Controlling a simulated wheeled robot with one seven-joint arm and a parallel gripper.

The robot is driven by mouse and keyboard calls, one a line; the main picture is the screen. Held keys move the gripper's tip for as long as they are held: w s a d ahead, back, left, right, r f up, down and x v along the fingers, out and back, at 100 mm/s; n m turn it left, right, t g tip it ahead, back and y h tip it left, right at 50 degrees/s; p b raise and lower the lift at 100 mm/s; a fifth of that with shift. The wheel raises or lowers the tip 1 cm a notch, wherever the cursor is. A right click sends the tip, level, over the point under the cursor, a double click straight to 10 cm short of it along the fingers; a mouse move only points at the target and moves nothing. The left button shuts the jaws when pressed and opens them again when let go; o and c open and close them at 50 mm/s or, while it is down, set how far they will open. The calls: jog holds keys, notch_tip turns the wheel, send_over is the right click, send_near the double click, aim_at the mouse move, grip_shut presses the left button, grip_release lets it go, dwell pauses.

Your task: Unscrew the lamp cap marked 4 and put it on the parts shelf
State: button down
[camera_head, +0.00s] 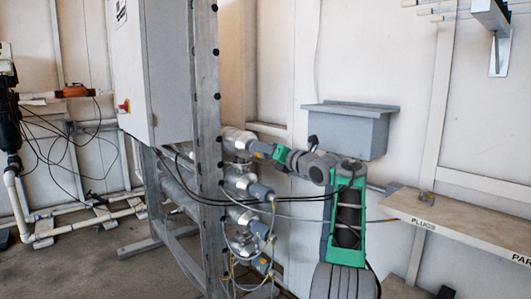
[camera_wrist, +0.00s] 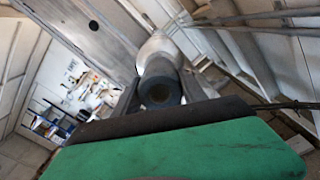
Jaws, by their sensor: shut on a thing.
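My gripper (camera_wrist: 160,88) is shut on a blue-grey lamp cap (camera_wrist: 161,93), with one finger on each side of it. The cap's round end with a dark centre faces the wrist camera, and behind it is a pale metal tube end (camera_wrist: 158,52). In the head view my gripper (camera_head: 257,149) is at the uppermost tube end (camera_head: 236,140); the cap there is mostly hidden. I cannot read a number on it. The parts shelf (camera_head: 460,216) is at the right, its edge lettered "PLUGS" and "PAR", cut off by the frame.
Lower lamp caps (camera_head: 260,192) with cables stick out below. A perforated steel post (camera_head: 207,150) stands close left of my gripper. A grey wall box (camera_head: 348,130) hangs behind my arm.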

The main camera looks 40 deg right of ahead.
jog(key=n, duration=0.5)
jog(key=c, duration=0.6)
grip_release()
jog(key=shift+o, duration=0.2)
